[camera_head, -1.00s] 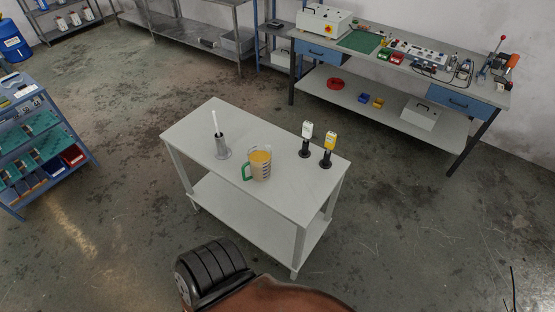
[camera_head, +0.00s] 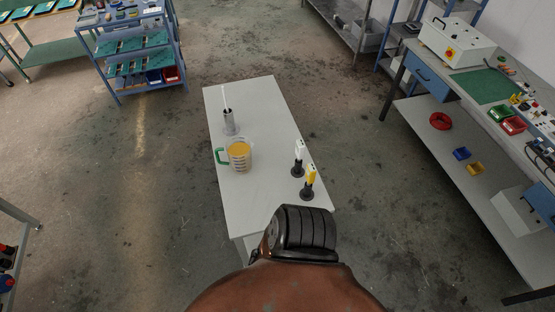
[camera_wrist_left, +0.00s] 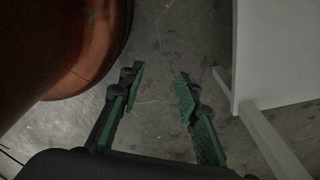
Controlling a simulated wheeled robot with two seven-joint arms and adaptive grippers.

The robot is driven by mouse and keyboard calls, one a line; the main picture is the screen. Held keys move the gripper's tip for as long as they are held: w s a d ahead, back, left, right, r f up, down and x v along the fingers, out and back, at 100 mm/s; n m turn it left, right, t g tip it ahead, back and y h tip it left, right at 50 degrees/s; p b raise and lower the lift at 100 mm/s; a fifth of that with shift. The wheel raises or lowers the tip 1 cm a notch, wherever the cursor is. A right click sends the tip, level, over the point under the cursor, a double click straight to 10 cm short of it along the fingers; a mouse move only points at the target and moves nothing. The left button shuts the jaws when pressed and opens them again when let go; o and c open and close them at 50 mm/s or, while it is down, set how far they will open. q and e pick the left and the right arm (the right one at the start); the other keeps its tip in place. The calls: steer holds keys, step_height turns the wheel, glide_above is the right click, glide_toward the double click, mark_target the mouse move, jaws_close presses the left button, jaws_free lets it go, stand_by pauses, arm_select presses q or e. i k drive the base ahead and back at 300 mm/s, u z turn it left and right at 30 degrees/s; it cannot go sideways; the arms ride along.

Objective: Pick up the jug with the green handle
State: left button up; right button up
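The jug with the green handle (camera_head: 239,154) stands upright on the white table. It is clear, with dark markings and orange contents. Its green handle (camera_head: 221,156) points left in the head view. The jug does not show in the left wrist view. My left gripper (camera_wrist_left: 158,76) is open and empty, with its fingers apart over the bare floor beside a white table edge and leg. Neither gripper shows in the head view, and my right gripper is in no view.
The white table (camera_head: 262,199) also holds a metal cylinder with a white rod (camera_head: 229,123), a white-topped tool (camera_head: 299,158) and a yellow-topped tool (camera_head: 309,182) on black stands. A workbench (camera_head: 442,165) stands right, a blue shelf (camera_head: 138,55) back left. Floor around the table is clear.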

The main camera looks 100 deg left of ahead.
mark_target(238, 148)
steer(key=i, duration=0.55)
steer(key=u, duration=3.3)
steer(key=i, duration=0.5)
steer(key=z, duration=0.05)
